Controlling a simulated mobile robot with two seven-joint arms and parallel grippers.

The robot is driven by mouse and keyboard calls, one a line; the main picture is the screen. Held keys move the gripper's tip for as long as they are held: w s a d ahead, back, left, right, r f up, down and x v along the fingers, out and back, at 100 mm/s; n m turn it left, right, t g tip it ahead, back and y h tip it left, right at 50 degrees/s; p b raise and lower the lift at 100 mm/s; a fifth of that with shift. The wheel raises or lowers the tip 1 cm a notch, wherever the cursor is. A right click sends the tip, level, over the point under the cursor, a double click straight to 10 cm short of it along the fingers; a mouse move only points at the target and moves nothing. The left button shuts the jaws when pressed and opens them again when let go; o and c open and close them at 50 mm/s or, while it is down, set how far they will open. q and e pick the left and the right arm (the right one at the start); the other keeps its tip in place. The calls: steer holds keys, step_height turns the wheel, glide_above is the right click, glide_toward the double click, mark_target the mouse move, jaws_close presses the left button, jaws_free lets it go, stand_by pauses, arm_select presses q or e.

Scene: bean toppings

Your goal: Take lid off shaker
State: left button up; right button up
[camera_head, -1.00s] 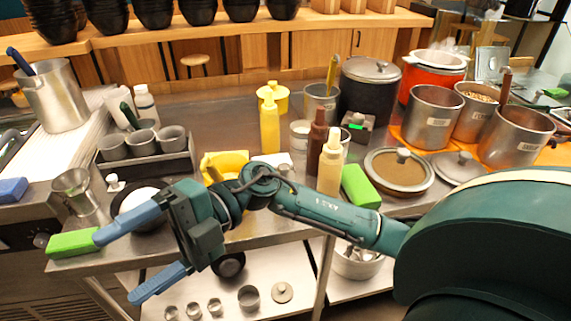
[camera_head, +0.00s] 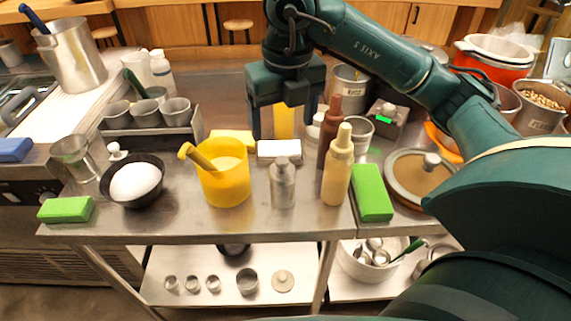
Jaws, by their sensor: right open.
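A small silver shaker (camera_head: 283,188) stands upright near the front edge of the steel counter. A rounded metal lid (camera_head: 282,163) sits on top of it. My right gripper (camera_head: 284,128) is behind the shaker, pointing down, with its blue fingers spread apart. A yellow bottle (camera_head: 284,120) shows between the fingers. I cannot tell whether they touch it. My left gripper is out of view.
A yellow tub with a handle (camera_head: 224,180) stands left of the shaker, and a cream bottle (camera_head: 338,170) stands right of it. A brown bottle (camera_head: 329,130), white box (camera_head: 279,150) and green block (camera_head: 371,192) are close by. Counter in front of the shaker is clear.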

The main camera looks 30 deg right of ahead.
mark_target(282, 160)
steer(key=f, duration=0.7)
steer(key=shift+w+f, duration=0.15)
steer(key=shift+w, duration=0.25)
steer(key=shift+w+d+f, duration=0.1)
steer(key=shift+w+f, duration=0.05)
steer(key=shift+f, duration=0.7)
steer(key=shift+w+d+f, duration=0.15)
steer(key=shift+f, duration=0.7)
steer(key=shift+w+d+f, duration=0.1)
steer(key=shift+w+f, duration=0.05)
steer(key=shift+f, duration=0.7)
steer(key=c, duration=0.8)
step_height(282, 160, up, 10)
steer(key=shift+r, duration=0.1)
